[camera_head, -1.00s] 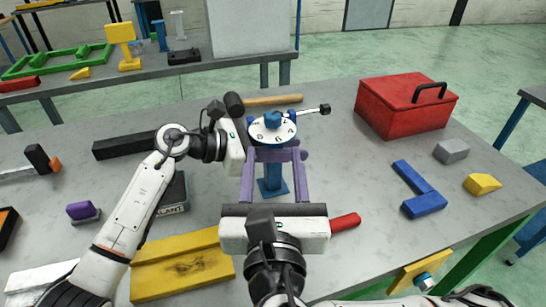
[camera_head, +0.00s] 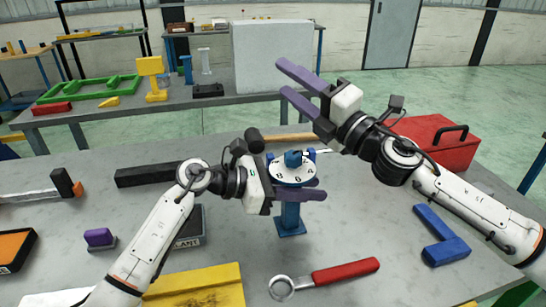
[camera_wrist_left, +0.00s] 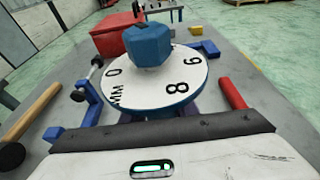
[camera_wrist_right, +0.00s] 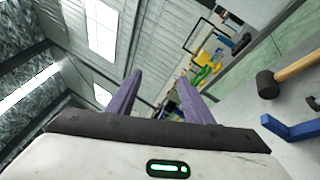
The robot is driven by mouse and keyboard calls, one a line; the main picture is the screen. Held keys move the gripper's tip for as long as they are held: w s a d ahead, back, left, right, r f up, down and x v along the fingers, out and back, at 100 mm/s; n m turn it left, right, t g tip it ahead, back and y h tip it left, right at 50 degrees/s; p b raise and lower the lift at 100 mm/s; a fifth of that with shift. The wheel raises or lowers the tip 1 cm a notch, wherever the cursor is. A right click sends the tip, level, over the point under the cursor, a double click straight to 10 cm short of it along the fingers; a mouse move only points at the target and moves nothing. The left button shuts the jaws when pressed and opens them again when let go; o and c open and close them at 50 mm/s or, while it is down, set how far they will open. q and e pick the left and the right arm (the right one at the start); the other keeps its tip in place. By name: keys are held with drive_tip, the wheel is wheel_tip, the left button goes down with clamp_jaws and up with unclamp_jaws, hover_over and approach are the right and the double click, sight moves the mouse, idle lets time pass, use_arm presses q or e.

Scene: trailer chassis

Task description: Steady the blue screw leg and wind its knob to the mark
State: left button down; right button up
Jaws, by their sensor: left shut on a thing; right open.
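The blue screw leg (camera_head: 290,217) stands upright on the table. It carries a white numbered dial (camera_head: 290,175) and a blue knob (camera_head: 292,157) on top. The left wrist view shows the faceted knob (camera_wrist_left: 148,45) and the dial (camera_wrist_left: 185,88) with 0, 6, 8 and MM readable. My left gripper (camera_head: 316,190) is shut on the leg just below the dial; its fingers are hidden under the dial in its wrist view. My right gripper (camera_head: 281,77) is open and empty, raised above and behind the leg, its purple fingers pointing up and left.
A red-handled ring wrench (camera_head: 345,271) lies in front of the leg. A blue angled block (camera_head: 440,237) and red toolbox (camera_head: 440,140) are at right. A yellow channel (camera_head: 205,285), black bar (camera_head: 148,174) and mallet (camera_head: 255,138) lie around the left and back.

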drive_tip(key=w+d+r+m+g+y, duration=0.1)
drive_tip(key=d+r+m+g+y, duration=0.1)
drive_tip(key=d+r+g, duration=0.15)
drive_tip(key=m+g+y, duration=0.1)
drive_tip(key=m+g, duration=1)
drive_tip(key=g, duration=0.1)
approach(273, 167)
drive_tip(key=a, duration=0.3)
drive_tip(key=a+r, duration=0.1)
drive_tip(key=a, duration=0.2)
drive_tip(key=a+r, duration=0.1)
drive_tip(key=a, duration=0.3)
drive_tip(key=shift+s, duration=0.25)
drive_tip(key=c, duration=1.1)
drive_tip(key=shift+o, duration=0.2)
drive_tip(key=shift+t, duration=0.35)
